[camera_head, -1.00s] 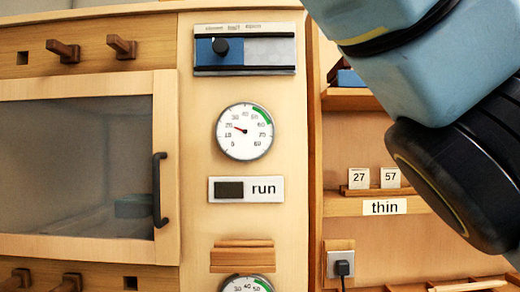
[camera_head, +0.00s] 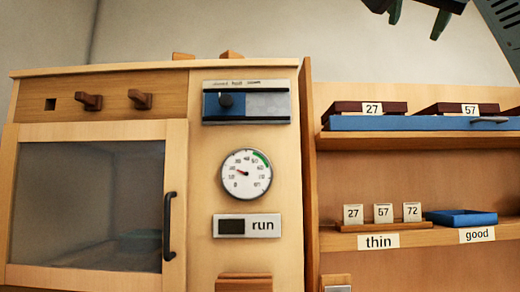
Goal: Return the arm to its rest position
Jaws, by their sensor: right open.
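My right gripper (camera_head: 416,22) shows at the top right edge, with two dark green fingertips pointing down and a gap between them. It is open and empty, and the rest of it is cut off by the frame. Part of my right arm (camera_head: 500,28), blue-grey, shows in the top right corner. The gripper hangs above the shelf unit in the picture, touching nothing. My left gripper is not in view.
A wooden cabinet with a glass door (camera_head: 90,205), black handle (camera_head: 169,225), slider panel (camera_head: 265,107), gauge (camera_head: 246,174) and "run" sign (camera_head: 263,226) stands left. Shelves right hold a long blue tray (camera_head: 400,123), number tags (camera_head: 383,213) and a small blue tray (camera_head: 460,217).

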